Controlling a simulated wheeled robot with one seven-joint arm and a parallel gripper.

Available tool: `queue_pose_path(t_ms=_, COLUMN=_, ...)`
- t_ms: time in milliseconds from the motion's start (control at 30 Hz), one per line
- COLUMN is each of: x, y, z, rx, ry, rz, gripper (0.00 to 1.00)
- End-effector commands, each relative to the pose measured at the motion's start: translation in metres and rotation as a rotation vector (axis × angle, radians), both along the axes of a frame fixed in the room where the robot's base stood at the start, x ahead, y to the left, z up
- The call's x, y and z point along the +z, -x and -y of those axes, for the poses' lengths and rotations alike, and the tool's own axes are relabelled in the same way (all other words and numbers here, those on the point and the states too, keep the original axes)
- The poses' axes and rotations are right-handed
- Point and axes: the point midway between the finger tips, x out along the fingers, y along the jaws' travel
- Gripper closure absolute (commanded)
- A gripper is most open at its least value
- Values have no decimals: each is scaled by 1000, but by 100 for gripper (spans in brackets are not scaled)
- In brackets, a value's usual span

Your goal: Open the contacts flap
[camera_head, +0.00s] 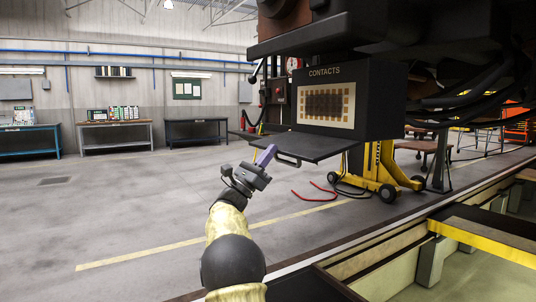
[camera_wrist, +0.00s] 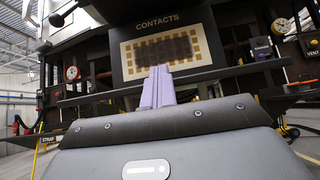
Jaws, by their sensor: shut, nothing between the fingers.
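The contacts box (camera_head: 375,95) is black and hangs under the railcar, with the label CONTACTS above a cream panel (camera_head: 327,104) of copper-coloured squares. Its flap (camera_head: 310,146) is folded down and lies about level, so the panel is exposed. A handle (camera_head: 289,161) shows at the flap's near edge. My gripper (camera_head: 266,155) is at the flap's near left edge, its purple fingers together and empty. In the wrist view the fingers (camera_wrist: 158,87) point at the panel (camera_wrist: 166,49), with the flap (camera_wrist: 215,74) seen nearly edge-on behind them. I cannot tell whether they touch it.
A yellow wheeled jack (camera_head: 379,172) stands below the box on the right. A red cable (camera_head: 315,192) lies on the floor. The railcar pit edge (camera_head: 400,225) runs along the lower right. Open floor (camera_head: 130,210) lies to the left, with workbenches (camera_head: 115,133) at the far wall.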

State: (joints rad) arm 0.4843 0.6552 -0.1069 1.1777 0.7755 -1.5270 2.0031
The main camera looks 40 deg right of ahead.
Motion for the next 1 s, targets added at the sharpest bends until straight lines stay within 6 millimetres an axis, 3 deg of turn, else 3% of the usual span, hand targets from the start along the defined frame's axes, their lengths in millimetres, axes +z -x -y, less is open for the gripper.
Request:
queue_pose_path(t_ms=33, x=-10, y=1, z=7, rx=-9, ry=-19, rz=-9, gripper=100)
queue_pose_path(t_ms=733, x=-50, y=1, z=5, rx=-2, ry=-2, rz=-5, gripper=100)
queue_pose_path(t_ms=1000, x=-86, y=-8, z=-29, rx=1, ry=0, rz=-6, gripper=100)
